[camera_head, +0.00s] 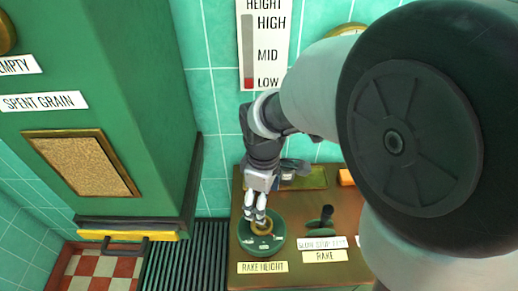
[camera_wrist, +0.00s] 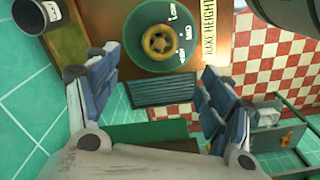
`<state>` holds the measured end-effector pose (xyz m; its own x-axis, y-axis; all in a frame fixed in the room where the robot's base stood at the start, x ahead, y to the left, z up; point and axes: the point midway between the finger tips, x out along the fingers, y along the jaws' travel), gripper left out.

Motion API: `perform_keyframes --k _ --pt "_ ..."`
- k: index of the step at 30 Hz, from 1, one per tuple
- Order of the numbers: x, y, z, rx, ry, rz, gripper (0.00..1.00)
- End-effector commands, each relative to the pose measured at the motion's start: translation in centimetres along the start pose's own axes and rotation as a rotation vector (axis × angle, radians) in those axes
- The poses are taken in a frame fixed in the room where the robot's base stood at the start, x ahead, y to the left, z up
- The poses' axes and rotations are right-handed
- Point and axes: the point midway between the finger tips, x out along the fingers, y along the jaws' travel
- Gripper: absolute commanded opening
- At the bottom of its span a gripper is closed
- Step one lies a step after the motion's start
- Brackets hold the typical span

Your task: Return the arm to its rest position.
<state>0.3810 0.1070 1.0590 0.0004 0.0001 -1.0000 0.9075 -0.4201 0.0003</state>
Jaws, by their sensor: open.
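My arm reaches over the wooden control desk in the head view. My gripper (camera_head: 256,215) points down at the rake height dial, a green disc (camera_head: 247,243) with a brass knob (camera_head: 262,227) in its middle. In the wrist view my gripper (camera_wrist: 160,100) is open with nothing between its fingers. The brass knob (camera_wrist: 161,40) and green disc (camera_wrist: 135,58) lie beyond the fingertips there. In the head view the fingertips overlap the knob, and I cannot tell whether they touch it.
A rake lever (camera_head: 325,215) stands right of the dial. A tall green cabinet (camera_head: 110,110) with a spent grain label stands at left. A height gauge (camera_head: 262,45) on the tiled wall shows red at LOW. Dark floor slats (camera_head: 185,255) lie between cabinet and desk.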

Motion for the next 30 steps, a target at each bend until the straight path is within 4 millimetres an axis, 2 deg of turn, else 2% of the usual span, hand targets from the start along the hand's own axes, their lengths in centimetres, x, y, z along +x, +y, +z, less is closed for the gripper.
perform_keyframes --k 6,10,14,18,21,25,30 --pt "-0.2 0.0 0.1 0.008 0.002 0.003 0.74" --pt "-2.1 -0.1 1.3 0.09 0.026 0.028 0.74" --pt "-5.9 -0.7 4.1 0.277 0.079 0.078 0.74" --pt "-9.6 -2.4 7.9 0.525 0.151 0.134 0.74" --pt "-11.4 -3.9 10.4 0.7 0.207 0.168 0.74" --pt "-12.9 -5.9 13.1 0.899 0.277 0.203 0.74" --pt "-13.5 -7.7 15.1 1.068 0.341 0.228 0.74"
